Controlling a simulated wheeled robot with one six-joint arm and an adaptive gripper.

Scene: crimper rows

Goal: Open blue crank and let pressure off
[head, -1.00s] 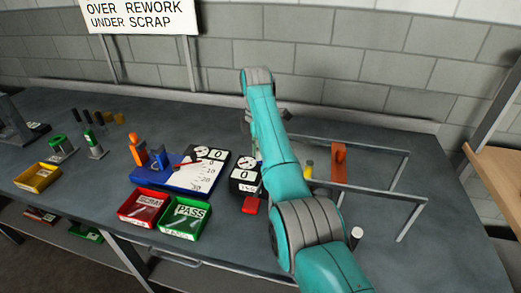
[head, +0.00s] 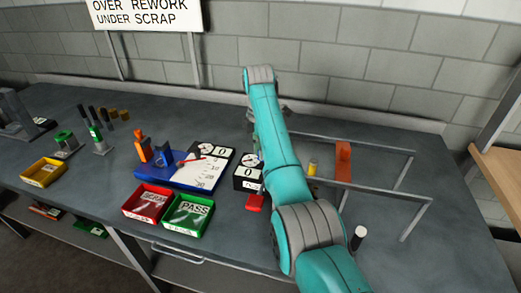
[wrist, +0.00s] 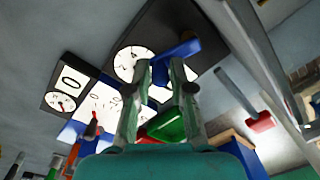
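A blue crank (wrist: 182,48) shows in the wrist view in front of a dark panel with white dials (wrist: 133,62). Its lower left end lies between my gripper's (wrist: 161,68) fingertips. The two fingers stand apart with blue in the gap; whether they touch it is unclear. In the head view my teal arm reaches over the bench and hides the gripper and the crank. A black gauge box (head: 248,172) reading 0, with a red part (head: 255,202) in front, stands left of my arm.
Left of the gauge is a blue base (head: 150,175) with a second gauge. Red (head: 147,203) and green (head: 188,216) trays lie at the front edge. Right of my arm are an orange block (head: 343,160), a yellow cylinder (head: 313,167) and a grey rail frame (head: 420,205).

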